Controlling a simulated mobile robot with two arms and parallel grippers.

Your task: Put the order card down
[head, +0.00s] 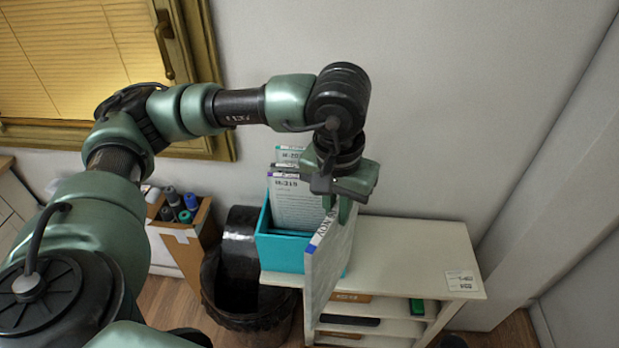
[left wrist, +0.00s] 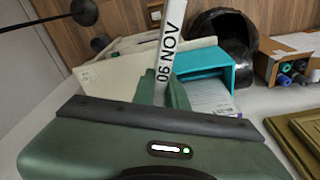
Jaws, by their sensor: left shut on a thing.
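My left gripper (head: 338,200) is shut on the order card (head: 322,265), a pale upright card with a blue mark and printed text on its top edge. In the left wrist view the card's edge (left wrist: 168,45) reads "06 NOV" between the fingers. The card hangs in front of a teal box (head: 280,248), which stands on the left part of a white shelf unit (head: 425,260). Other cards (head: 296,203) stand in the box. I cannot tell whether the held card touches the box or the shelf edge. My right gripper is not in view.
A black bin (head: 238,255) stands on the floor left of the shelf. A cardboard box with rolls (head: 185,235) is farther left. The shelf top is bare to the right, apart from a small label (head: 461,281). A wall rises behind.

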